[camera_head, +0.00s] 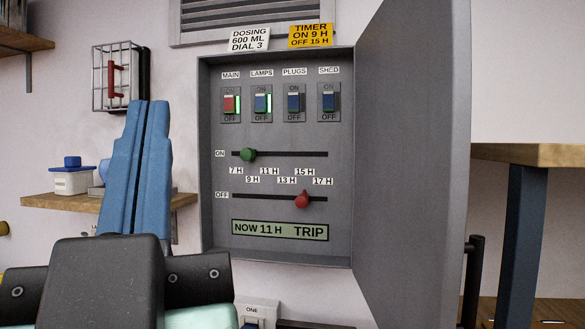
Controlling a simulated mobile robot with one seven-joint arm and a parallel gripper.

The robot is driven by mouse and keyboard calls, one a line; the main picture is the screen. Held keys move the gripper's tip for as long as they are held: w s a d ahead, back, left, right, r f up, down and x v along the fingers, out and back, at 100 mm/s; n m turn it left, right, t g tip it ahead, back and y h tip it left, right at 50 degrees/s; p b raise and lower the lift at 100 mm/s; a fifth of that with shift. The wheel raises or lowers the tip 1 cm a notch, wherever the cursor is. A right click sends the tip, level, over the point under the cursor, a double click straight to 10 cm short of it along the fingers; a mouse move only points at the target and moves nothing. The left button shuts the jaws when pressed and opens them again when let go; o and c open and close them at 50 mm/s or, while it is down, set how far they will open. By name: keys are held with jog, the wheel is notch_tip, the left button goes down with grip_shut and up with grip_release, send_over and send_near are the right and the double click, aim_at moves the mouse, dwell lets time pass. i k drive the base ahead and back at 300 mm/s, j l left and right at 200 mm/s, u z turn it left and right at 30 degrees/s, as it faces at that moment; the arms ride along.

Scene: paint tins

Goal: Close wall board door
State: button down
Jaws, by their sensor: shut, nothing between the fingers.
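The grey wall board (275,215) is on the wall at the centre. Its door (412,140) is hinged on the right side and stands wide open, swung out toward me. Inside are labelled switches, MAIN (231,104), LAMPS, PLUGS and SHED, two sliders and a display (280,230) reading NOW 11 H TRIP. My gripper (148,104) has blue fingers pointing up, together and empty. It is left of the board in the picture, apart from the door. The door's outer face is hidden.
A wooden shelf (90,203) with a blue-lidded tub (71,178) is behind my gripper. A wire cage with a red handle (117,80) hangs above it. A table with a dark leg (520,240) stands right of the door. A socket marked ONE (252,311) is below the board.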

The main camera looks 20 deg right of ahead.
aim_at(414, 69)
jog(key=k+l, duration=0.15)
jog(key=l, duration=0.25)
jog(key=k+l, duration=0.15)
jog(key=l, duration=0.25)
jog(key=k+l, duration=0.15)
jog(key=l, duration=0.25)
jog(key=k+l, duration=0.15)
jog(key=l, duration=0.2)
jog(key=i+l+u, duration=0.2)
jog(key=k+j, duration=0.05)
jog(key=k, duration=0.05)
